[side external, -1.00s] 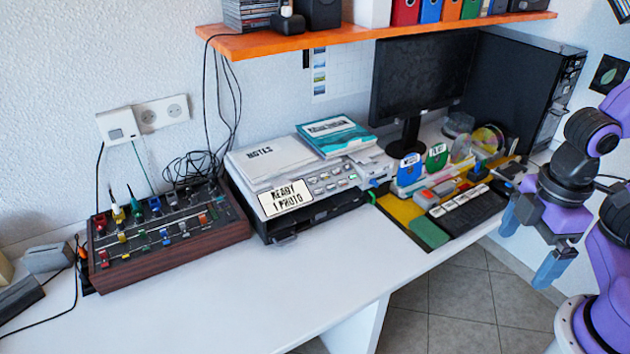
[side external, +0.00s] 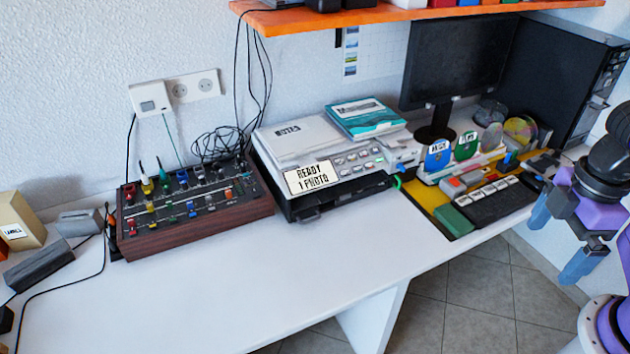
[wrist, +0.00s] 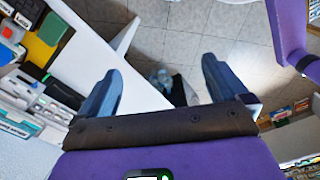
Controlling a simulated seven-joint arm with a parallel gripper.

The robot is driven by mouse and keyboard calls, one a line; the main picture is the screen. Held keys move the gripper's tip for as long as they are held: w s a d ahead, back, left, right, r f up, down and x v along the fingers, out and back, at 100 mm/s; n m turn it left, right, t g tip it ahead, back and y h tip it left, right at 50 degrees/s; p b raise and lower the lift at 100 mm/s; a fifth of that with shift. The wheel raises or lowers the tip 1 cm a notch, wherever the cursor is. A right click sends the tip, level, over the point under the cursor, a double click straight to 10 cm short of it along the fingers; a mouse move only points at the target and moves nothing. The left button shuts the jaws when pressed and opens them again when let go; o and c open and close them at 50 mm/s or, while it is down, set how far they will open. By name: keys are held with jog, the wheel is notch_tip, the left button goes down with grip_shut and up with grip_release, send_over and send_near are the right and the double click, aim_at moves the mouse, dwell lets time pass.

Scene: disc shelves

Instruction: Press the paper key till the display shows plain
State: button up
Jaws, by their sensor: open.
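The printer (side external: 345,187) stands on the white desk at the middle of the side view. Its display (side external: 312,177) reads "READY 1 PHOTO". Several small light keys (side external: 358,161) sit on the panel right of the display; their labels are too small to read, so I cannot tell which is the paper key. My gripper (side external: 560,242) is open and empty at the right, beyond the desk's front edge and well apart from the printer. In the wrist view its two blue fingers (wrist: 158,88) are spread above the floor.
A wood-sided mixer (side external: 195,215) stands left of the printer. A teal book (side external: 366,117) and a notes pad (side external: 292,135) lie on the printer. A disc organiser, black keyboard (side external: 490,203) and monitor (side external: 455,60) stand to its right. The desk front (side external: 260,275) is clear.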

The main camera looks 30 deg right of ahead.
grip_shut()
dwell(0.3)
dwell(1.5)
